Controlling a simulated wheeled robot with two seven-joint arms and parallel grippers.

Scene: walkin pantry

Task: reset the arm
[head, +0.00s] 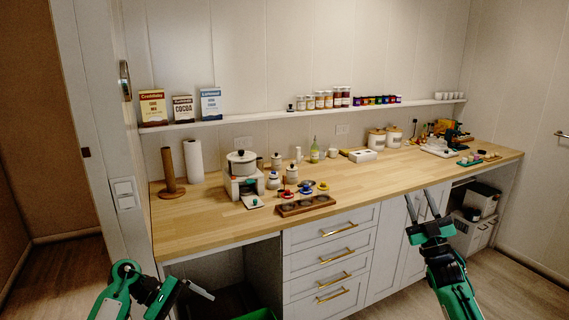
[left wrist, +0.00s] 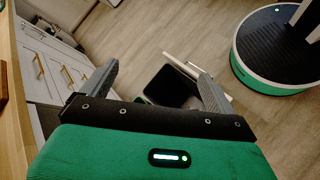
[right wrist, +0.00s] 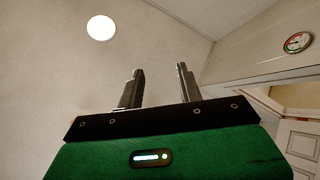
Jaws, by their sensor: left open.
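My right gripper (head: 420,207) is raised in front of the counter's cabinet doors, fingers pointing up. In the right wrist view its two fingers (right wrist: 159,84) stand apart with nothing between them, against bare wall and ceiling. My left gripper (head: 188,291) is low at the lower left of the head view, in front of the open space under the counter. In the left wrist view its fingers (left wrist: 155,85) are wide apart and empty, over the floor and a dark bin. Neither gripper touches anything that I can see.
A shelf (head: 250,118) with boxes and jars runs above. A dark bin (left wrist: 170,88) stands below the left gripper. Floor at right is free.

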